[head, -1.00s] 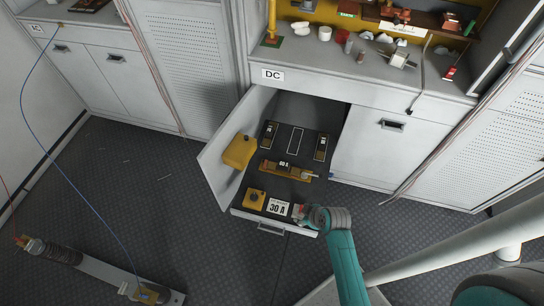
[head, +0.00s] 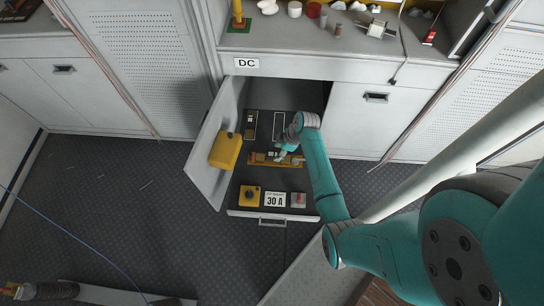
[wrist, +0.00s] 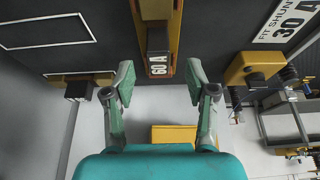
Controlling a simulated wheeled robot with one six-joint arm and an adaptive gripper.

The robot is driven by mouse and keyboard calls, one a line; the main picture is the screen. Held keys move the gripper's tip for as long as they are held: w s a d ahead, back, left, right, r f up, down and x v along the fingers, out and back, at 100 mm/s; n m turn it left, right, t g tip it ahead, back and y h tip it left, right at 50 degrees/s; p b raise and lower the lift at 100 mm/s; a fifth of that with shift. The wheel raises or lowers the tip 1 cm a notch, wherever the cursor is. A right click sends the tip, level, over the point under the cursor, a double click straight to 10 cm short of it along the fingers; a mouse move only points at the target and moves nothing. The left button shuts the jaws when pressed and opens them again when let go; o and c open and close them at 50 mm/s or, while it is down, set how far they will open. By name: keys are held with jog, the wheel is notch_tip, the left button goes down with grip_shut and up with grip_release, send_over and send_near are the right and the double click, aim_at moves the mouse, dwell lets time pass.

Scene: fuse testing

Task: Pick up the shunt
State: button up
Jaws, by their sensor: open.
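A brass-coloured shunt (head: 262,160) lies across the middle of the open drawer, partly hidden by my arm in the head view. The wrist view shows its brass bar (wrist: 174,38) and dark block (wrist: 158,39) with a white 60 A label. My gripper (wrist: 160,84) is open and empty above the drawer. Its fingers stand either side of the labelled end, with visible gaps; I cannot tell the height between them. In the head view my gripper (head: 280,154) is over the shunt's middle. A white card (head: 275,199) reading 30 A lies at the drawer's front.
A yellow block with a black knob (head: 249,196) and a grey block with a red top (head: 298,200) flank the card. A yellow box (head: 225,150) is at the drawer's left wall. An empty outlined slot (head: 279,126) lies behind the shunt.

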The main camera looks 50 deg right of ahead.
aim_at(275, 154)
jog(key=shift+x, duration=3.15)
jog(key=shift+w, duration=0.1)
grip_shut()
